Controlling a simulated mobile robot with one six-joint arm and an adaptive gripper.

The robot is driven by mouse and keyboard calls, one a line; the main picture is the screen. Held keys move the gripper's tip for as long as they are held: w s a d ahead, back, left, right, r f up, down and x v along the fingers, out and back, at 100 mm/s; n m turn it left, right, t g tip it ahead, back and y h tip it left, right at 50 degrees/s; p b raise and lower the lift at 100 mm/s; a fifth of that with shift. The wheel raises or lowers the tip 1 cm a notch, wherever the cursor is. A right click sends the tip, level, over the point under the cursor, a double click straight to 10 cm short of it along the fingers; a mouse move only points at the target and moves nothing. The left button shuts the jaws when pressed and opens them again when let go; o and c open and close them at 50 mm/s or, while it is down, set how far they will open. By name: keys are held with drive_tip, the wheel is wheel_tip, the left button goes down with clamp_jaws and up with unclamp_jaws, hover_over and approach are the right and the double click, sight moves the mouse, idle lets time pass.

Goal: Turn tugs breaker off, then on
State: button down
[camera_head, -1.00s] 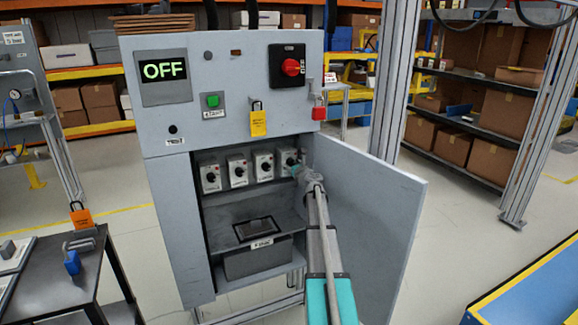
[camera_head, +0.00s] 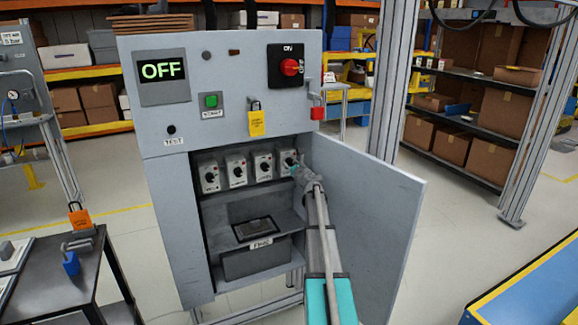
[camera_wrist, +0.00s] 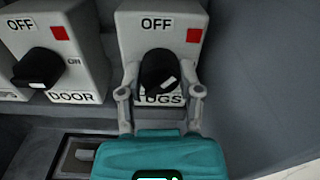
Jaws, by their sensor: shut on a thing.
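The tugs breaker (camera_wrist: 185,18) is a grey box with an OFF label at its top, a red square and a black knob (camera_wrist: 155,66). Its name label is partly hidden behind my gripper. The knob is tilted, with its white mark at the lower right. My gripper (camera_wrist: 160,92) has its two fingers on either side of the knob's lower part and is shut on it. In the head view, the tugs breaker (camera_head: 285,155) is the rightmost in the cabinet's row, and my gripper (camera_head: 297,171) reaches it from the front right.
The open cabinet door (camera_head: 375,220) is close to the right of my arm. A shelf lies below the breakers.

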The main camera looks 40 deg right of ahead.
drive_tip(key=n, duration=0.3)
drive_tip(key=shift+w+n, duration=0.2)
drive_tip(key=shift+n, duration=0.1)
drive_tip(key=n, duration=0.4)
drive_tip(key=shift+n, duration=0.3)
drive_tip(key=shift+c, duration=1.3)
unclamp_jaws()
drive_tip(key=shift+s, duration=0.1)
drive_tip(key=shift+s, duration=0.15)
drive_tip(key=v, duration=1.1)
drive_tip(key=shift+s, duration=0.35)
